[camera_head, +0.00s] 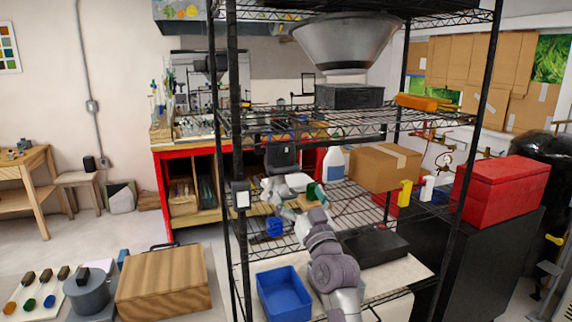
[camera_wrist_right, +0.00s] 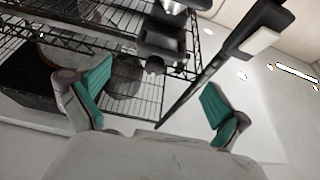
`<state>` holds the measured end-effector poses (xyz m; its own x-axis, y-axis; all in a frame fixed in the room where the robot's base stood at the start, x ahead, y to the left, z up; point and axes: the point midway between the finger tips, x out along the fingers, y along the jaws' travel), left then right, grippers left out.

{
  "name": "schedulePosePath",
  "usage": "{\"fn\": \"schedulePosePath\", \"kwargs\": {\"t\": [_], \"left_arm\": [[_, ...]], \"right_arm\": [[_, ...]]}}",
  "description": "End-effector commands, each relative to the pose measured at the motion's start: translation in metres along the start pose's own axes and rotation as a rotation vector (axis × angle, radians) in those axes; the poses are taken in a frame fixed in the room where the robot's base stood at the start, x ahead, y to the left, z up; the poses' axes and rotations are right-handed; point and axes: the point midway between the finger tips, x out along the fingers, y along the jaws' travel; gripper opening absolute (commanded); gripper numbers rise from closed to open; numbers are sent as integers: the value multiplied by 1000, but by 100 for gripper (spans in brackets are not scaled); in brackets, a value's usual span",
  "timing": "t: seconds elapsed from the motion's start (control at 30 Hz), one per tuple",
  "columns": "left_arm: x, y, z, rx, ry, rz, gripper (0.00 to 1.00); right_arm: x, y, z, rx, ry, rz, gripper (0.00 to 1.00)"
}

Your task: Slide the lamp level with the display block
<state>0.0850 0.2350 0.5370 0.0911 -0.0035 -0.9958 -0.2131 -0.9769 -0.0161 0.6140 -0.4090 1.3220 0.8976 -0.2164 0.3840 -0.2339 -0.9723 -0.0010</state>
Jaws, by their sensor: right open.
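A dark blocky fixture (camera_head: 281,155), seemingly the lamp, hangs under the middle wire shelf. It also shows in the right wrist view (camera_wrist_right: 162,40), with a round knob below. A small black block with a white face (camera_head: 241,196), seemingly the display block, sits on the rack's front left post; it is large at the upper right of the wrist view (camera_wrist_right: 262,40). My left gripper is out of view.
The wire rack's post (camera_head: 232,120) stands left of my right gripper. A blue bin (camera_head: 284,296) and a flat black case (camera_head: 374,246) lie on the low shelf. A cardboard box (camera_head: 385,167), white jug (camera_head: 334,165) and red case (camera_head: 502,189) are to the right.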

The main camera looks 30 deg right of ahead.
Motion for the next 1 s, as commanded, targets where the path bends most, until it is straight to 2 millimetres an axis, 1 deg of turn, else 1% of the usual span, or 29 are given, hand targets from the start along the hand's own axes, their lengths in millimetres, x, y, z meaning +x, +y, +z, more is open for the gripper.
{"fn": "schedulePosePath", "kwargs": {"t": [0.03,0.2,0.3,0.4,0.6,0.87,1.0], "left_arm": [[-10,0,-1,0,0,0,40],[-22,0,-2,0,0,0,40],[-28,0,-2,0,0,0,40],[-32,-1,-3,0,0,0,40],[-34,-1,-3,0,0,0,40],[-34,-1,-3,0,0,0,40],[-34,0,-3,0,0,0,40]], "right_arm": [[15,0,-5,0,-1,0,100],[50,0,-4,-1,-1,-1,100],[67,0,-4,-1,-1,-1,100],[79,0,-2,-1,-1,-2,100],[90,-1,0,-2,-1,-2,100],[90,-1,1,-2,-1,-1,100],[90,-1,1,-1,-1,-1,77]]}}
